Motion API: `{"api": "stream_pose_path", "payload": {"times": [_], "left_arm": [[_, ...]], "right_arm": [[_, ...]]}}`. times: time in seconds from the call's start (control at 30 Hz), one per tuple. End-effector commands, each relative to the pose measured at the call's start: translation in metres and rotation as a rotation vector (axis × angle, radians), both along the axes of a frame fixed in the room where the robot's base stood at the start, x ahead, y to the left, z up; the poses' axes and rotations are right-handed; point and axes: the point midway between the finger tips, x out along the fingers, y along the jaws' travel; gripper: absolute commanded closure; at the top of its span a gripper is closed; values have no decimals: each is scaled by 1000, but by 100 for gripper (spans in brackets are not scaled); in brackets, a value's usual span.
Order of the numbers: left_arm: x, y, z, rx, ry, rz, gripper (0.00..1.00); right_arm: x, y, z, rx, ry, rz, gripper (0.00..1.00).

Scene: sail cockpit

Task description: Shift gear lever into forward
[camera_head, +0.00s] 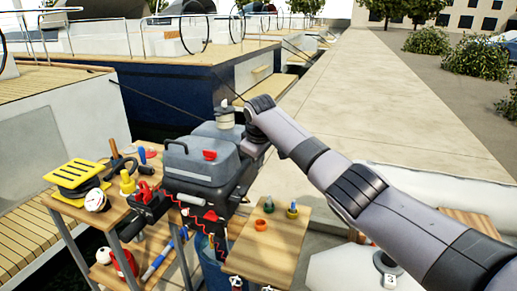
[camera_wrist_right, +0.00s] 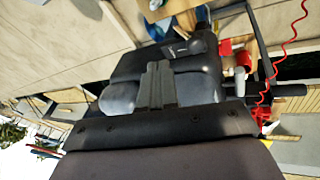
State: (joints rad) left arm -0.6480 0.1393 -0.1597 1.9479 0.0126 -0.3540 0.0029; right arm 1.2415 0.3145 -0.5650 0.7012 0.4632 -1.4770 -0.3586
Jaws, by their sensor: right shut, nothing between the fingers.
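A grey outboard motor (camera_head: 200,160) with a black carrying handle and a red part on top stands between two wooden side tables in the head view. A red and black tiller piece (camera_head: 150,200) sticks out at its left. I cannot make out the gear lever for certain. My right arm reaches in from the right, and its wrist is bent down behind the motor; the fingers are hidden there. In the right wrist view my right gripper (camera_wrist_right: 158,78) is shut and empty, in front of the dark motor body (camera_wrist_right: 125,68). I cannot tell whether it touches it. My left gripper is not in view.
A right wooden table (camera_head: 275,248) holds small orange, green and blue-yellow items. A coiled red cord (camera_wrist_right: 283,55) hangs beside the motor. The pavement (camera_head: 370,100) behind is clear.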

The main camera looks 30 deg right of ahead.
Motion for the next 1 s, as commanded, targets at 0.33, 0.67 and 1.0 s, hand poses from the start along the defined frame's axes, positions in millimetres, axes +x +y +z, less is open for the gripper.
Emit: {"api": "stream_pose_path", "payload": {"times": [0.33,0.67,1.0], "left_arm": [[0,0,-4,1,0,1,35],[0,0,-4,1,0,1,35],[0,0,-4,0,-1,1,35]], "right_arm": [[-14,5,43,0,-1,-1,100],[-16,6,49,-1,-1,-1,100],[-16,6,48,0,0,0,100]]}}
